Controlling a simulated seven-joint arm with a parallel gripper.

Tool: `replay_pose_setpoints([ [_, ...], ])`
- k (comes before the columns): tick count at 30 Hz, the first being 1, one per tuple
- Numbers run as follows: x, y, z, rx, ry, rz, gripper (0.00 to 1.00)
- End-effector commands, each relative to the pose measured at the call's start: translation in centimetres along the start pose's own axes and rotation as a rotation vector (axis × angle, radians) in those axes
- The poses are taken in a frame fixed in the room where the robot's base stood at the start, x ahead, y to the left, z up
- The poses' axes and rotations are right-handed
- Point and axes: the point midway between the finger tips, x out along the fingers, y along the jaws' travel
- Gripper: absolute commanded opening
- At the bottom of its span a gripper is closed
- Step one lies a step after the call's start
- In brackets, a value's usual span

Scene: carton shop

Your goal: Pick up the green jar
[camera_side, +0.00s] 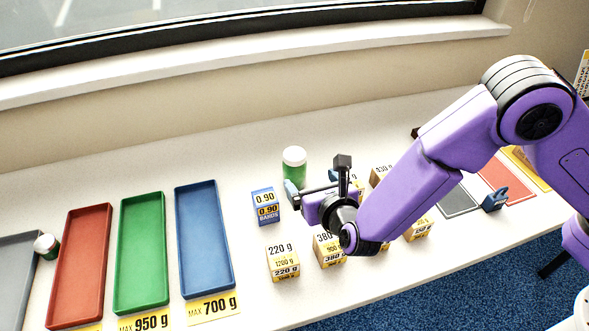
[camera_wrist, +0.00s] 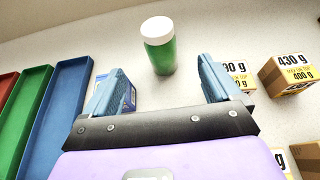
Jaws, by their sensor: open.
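The green jar (camera_side: 294,168) with a white lid stands upright on the white table, just behind my gripper (camera_side: 316,190) in the side view. In the wrist view the jar (camera_wrist: 160,48) stands ahead of my gripper (camera_wrist: 160,85), a little beyond the fingertips and roughly centred between the two blue fingers. The fingers are apart and empty. A smaller dark green jar with a white lid (camera_side: 46,245) lies or leans at the edge of the grey tray on the far left; I cannot tell which.
A blue 0.90 box (camera_side: 266,206) stands close beside my left finger. Several cartons, including a 220 g box (camera_side: 283,262) and a 430 g box (camera_wrist: 288,72), stand nearby. Red (camera_side: 78,265), green (camera_side: 142,252) and blue (camera_side: 204,240) trays lie to the left. The table behind the jar is clear.

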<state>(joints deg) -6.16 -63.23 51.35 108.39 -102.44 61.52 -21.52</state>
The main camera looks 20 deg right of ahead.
Motion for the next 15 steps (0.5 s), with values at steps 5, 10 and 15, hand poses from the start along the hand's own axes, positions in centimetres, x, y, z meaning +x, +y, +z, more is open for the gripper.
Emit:
replay_pose_setpoints([
  [5, 3.5, -0.1, 0.0, 0.002, 0.001, -0.004, 0.91],
  [10, 6.2, -0.1, 0.0, 0.002, 0.000, -0.003, 0.91],
  [15, 7.4, -0.1, 0.0, 0.001, 0.002, -0.002, 0.91],
])
